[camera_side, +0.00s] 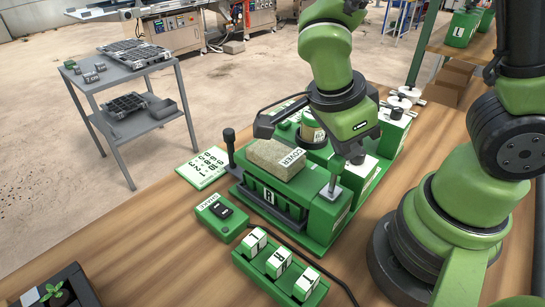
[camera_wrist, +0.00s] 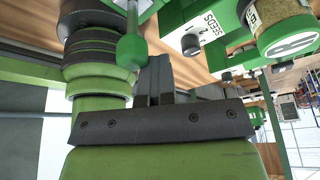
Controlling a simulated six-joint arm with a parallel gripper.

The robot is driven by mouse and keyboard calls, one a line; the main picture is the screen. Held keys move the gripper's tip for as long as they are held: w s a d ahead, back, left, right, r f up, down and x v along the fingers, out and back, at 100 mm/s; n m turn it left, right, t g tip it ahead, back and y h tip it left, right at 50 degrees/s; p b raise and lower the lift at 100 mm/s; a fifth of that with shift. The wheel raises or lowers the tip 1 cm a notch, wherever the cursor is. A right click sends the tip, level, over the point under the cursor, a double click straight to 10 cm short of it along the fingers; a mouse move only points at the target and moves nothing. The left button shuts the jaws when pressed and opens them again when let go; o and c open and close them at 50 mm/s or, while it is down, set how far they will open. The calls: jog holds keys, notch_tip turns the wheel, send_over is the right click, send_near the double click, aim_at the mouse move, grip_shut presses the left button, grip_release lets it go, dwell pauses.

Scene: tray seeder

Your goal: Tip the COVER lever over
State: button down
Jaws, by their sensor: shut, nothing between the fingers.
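The word COVER is printed on the tan-topped bin (camera_side: 276,158) of the green machine in the side view. A lever with a green knob (camera_side: 337,164) stands near upright on a pale plate at the machine's front right corner. My gripper (camera_side: 357,158) is shut and empty, pointing down just right of this knob. In the wrist view the shut fingers (camera_wrist: 160,68) lie beside the green knob (camera_wrist: 132,50) and its thin stem. I cannot tell whether they touch it. A black-knobbed post (camera_side: 229,136) stands at the machine's left. No lever has a readable COVER label.
A number card (camera_side: 203,168) lies left. A round jar (camera_wrist: 286,33) and the SEEDS label (camera_wrist: 192,27) are close by in the wrist view.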

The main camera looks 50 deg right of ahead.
jog(key=shift+s+a+f, duration=0.1)
jog(key=shift+a+f, duration=0.15)
jog(key=shift+f, duration=0.25)
jog(key=shift+a, duration=0.2)
notch_tip(320, 180, up, 6)
jog(key=d, duration=0.1)
dwell(0.4)
jog(key=shift+d, duration=0.1)
notch_tip(320, 180, up, 10)
jog(key=s+n+t+y, duration=0.2)
jog(key=n+t+y, duration=0.3)
jog(key=n, duration=1.5)
jog(key=t, duration=0.4)
jog(key=shift+a, duration=0.35)
